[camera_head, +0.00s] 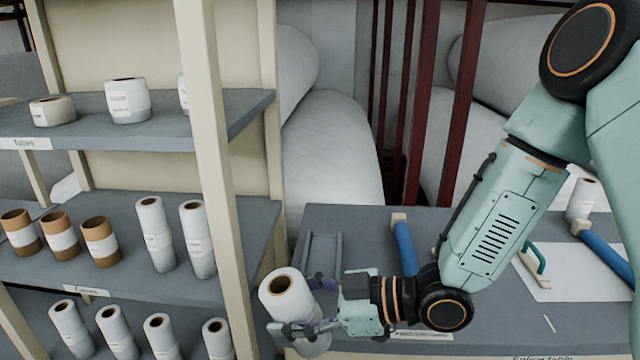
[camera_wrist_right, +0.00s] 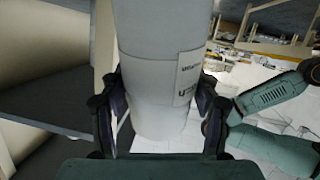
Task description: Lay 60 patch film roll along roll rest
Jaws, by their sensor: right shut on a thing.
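A white film roll (camera_head: 310,338) with a brown core stands nearly upright, slightly tilted, in my right gripper (camera_head: 298,308), in front of the table's left edge. The right wrist view shows the same roll (camera_wrist_right: 158,50) between the two fingers (camera_wrist_right: 160,105), which press on its sides; its printed label is only partly readable. A grey trough-like holder (camera_head: 322,258), which looks like the roll rest, lies empty on the table just behind the roll. The gripper and roll cover its near end. My left gripper is not in view.
A shelf rack (camera_head: 215,150) with several rolls and tapes stands close on the left. On the grey table (camera_head: 365,232) are blue rods (camera_head: 405,248), a white sheet (camera_head: 580,272) with a green handle (camera_head: 534,262), and another white roll (camera_head: 582,200). Dark red bars (camera_head: 425,100) stand behind.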

